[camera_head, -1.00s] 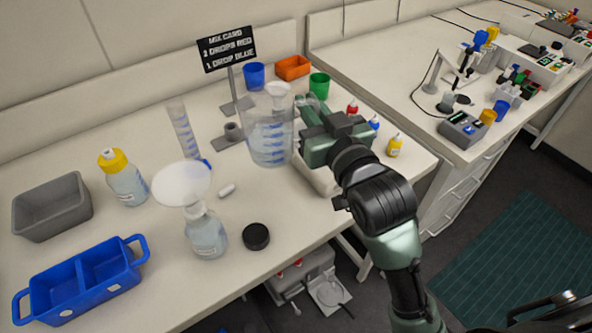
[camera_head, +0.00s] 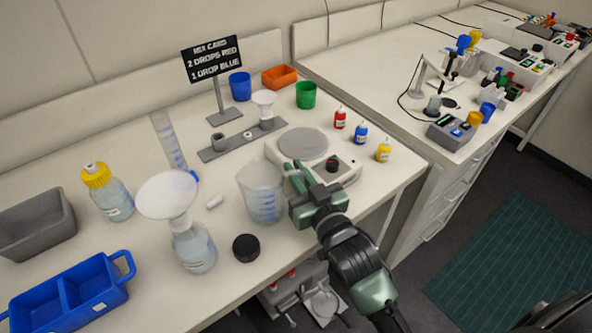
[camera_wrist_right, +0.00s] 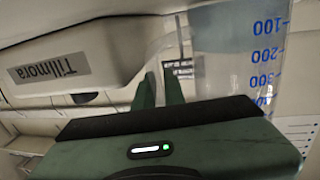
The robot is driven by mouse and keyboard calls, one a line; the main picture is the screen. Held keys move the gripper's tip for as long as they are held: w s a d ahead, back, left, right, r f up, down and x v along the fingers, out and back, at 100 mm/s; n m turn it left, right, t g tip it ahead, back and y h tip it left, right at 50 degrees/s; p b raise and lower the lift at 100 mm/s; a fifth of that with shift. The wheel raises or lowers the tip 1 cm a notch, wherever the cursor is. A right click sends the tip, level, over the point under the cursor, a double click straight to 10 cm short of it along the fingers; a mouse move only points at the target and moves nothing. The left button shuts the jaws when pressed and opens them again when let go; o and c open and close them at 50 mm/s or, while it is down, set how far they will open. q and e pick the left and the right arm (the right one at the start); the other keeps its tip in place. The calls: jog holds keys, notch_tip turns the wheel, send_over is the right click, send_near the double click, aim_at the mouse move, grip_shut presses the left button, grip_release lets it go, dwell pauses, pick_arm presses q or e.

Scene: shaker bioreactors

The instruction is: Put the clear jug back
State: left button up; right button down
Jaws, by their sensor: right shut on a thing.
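The clear jug (camera_head: 261,192), marked with blue graduations, is upright in front of the white hotplate-like device (camera_head: 302,144) on the bench. My right gripper (camera_head: 288,182) is shut on the jug at its right side. The jug's graduated wall also shows in the right wrist view (camera_wrist_right: 235,45), beside my green fingers (camera_wrist_right: 160,92). I cannot tell whether the jug's base touches the bench. My left gripper is not in view.
A white funnel (camera_head: 167,194) sits in a bottle (camera_head: 194,248) left of the jug, with a black cap (camera_head: 246,248) between. A grey holder bar (camera_head: 232,141) lies behind. Red (camera_head: 340,118), blue (camera_head: 361,133) and yellow (camera_head: 383,150) dropper bottles stand at right.

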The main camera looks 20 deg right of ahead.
jog(key=shift+f, duration=0.1)
jog(key=c, duration=1.5)
grip_release()
jog(key=s, duration=0.3)
jog(key=s+d+b, duration=0.1)
jog(key=s, duration=0.3)
jog(key=s+b, duration=0.1)
jog(key=s, duration=0.2)
jog(key=shift+s+d, duration=0.3)
jog(key=shift+d, duration=0.05)
jog(key=shift+s+d, duration=0.1)
jog(key=shift+s, duration=0.55)
